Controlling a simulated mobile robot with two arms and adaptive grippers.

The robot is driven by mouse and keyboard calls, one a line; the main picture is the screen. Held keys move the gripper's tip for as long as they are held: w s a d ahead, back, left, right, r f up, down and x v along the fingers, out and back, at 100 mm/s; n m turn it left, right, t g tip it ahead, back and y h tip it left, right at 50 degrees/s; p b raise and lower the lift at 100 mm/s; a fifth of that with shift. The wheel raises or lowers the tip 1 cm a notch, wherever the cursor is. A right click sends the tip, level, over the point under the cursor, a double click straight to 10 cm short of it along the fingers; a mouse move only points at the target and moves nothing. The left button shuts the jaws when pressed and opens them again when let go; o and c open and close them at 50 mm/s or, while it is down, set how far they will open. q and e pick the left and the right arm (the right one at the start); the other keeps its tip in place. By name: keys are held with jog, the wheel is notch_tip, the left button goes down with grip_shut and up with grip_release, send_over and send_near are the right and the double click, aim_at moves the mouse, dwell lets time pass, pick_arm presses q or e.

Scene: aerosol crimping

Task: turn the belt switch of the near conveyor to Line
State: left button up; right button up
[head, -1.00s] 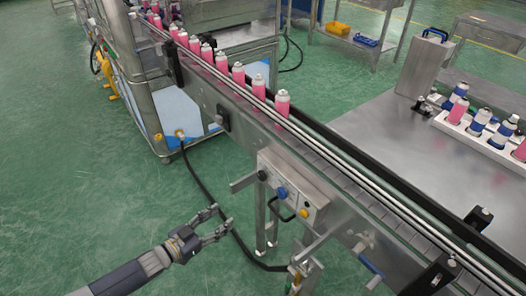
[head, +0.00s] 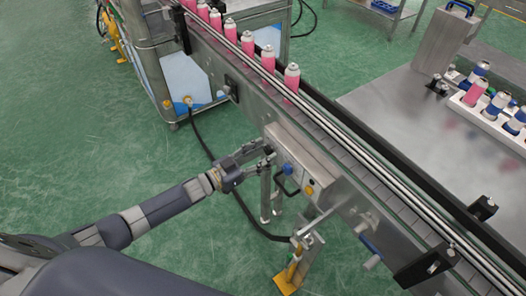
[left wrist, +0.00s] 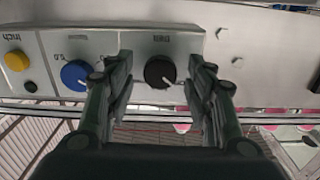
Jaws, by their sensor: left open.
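The near conveyor (head: 385,187) runs diagonally through the head view, with a grey control box (head: 322,178) on its side. The box carries a blue knob (head: 288,169) and a yellow button (head: 309,191). In the left wrist view the black belt switch (left wrist: 159,73) sits on the panel, its white pointer mark angled to the lower right. My left gripper (head: 270,153) is at the box's left end, fingers open. In the left wrist view its fingers (left wrist: 160,61) stand either side of the black switch, apparently not touching it. The right gripper is not seen.
The blue knob (left wrist: 75,75) is close beside one finger; the yellow button (left wrist: 16,61) is farther left. Pink cans (head: 268,58) stand on the belt. A steel table (head: 390,115) with a white can tray (head: 492,124) is at right. Green floor lies open at left.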

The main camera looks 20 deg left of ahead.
pick_arm(q)
jog(key=shift+w+d, duration=0.2)
jog(key=shift+w, duration=0.1)
jog(key=c, duration=1.1)
jog(key=shift+o, duration=0.2)
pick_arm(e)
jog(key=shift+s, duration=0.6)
pick_arm(q)
jog(key=shift+m, duration=0.3)
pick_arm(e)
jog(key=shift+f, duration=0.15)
pick_arm(q)
jog(key=m+b, duration=0.1)
jog(key=m, duration=0.2)
jog(key=shift+f+m+b, duration=0.1)
jog(key=shift+m+b, duration=0.2)
jog(key=shift+b, duration=0.1)
jog(key=m+b, duration=0.2)
jog(key=m, duration=0.3)
jog(key=shift+m, duration=0.3)
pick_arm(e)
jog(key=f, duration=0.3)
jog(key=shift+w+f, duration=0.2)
